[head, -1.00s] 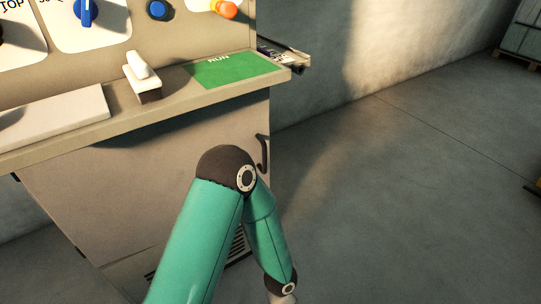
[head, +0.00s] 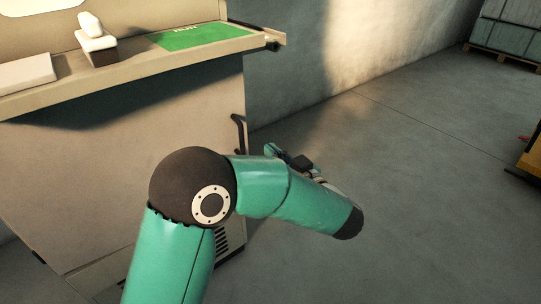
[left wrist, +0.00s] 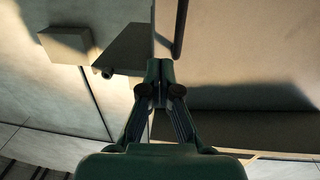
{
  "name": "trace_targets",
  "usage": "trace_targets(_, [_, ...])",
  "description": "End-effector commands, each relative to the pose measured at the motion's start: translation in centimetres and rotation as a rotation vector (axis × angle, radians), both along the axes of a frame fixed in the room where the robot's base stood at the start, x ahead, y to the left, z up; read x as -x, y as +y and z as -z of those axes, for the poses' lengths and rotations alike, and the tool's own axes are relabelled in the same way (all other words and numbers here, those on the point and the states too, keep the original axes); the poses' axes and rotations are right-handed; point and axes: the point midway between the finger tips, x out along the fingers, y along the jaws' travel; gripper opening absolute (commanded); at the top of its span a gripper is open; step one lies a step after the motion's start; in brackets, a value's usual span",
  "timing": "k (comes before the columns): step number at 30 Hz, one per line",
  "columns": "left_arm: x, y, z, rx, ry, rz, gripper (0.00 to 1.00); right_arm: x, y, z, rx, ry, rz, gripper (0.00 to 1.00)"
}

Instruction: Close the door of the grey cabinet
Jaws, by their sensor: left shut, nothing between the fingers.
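The grey cabinet (head: 110,160) stands at the left under the sloping desk of a control console. Its door shows as a flat grey panel with a dark curved handle (head: 239,135) near its right edge; I cannot tell whether the panel is flush or ajar. My left gripper (head: 284,154) is right of the handle, partly hidden behind my forearm, and apart from the door in the head view. In the left wrist view the gripper (left wrist: 160,72) is shut and empty, with the handle (left wrist: 181,28) beyond its fingertips. My right gripper is out of view.
The desk holds a green panel (head: 200,37) and a white-topped switch block (head: 96,38). The desk edge overhangs the door. Open concrete floor (head: 410,190) lies to the right. A pallet load (head: 508,30) and a yellow object (head: 532,150) stand farther right.

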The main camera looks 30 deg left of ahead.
Motion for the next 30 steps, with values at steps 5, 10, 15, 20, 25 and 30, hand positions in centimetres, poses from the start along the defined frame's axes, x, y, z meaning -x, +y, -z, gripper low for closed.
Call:
trace_targets(5, [-1.6, 3.3, 0.1, 0.001, 0.002, -0.007, 0.00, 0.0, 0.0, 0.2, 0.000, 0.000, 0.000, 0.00])
trace_targets(10, [-3.3, 6.3, 0.1, 0.002, 0.003, -0.005, 0.00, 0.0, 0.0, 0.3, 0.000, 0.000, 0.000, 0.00])
trace_targets(15, [-4.6, 8.7, 0.1, 0.001, 0.004, -0.003, 0.00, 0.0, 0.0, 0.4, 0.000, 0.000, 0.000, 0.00])
trace_targets(20, [-5.4, 10.0, 0.1, 0.002, 0.005, -0.001, 0.00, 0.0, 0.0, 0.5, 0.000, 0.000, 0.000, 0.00])
trace_targets(25, [-5.6, 10.3, 0.1, 0.000, 0.006, 0.001, 0.00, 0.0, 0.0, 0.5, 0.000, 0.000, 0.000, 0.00])
trace_targets(30, [-5.7, 10.3, 0.1, 0.001, 0.006, 0.002, 0.00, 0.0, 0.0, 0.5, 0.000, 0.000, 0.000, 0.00])
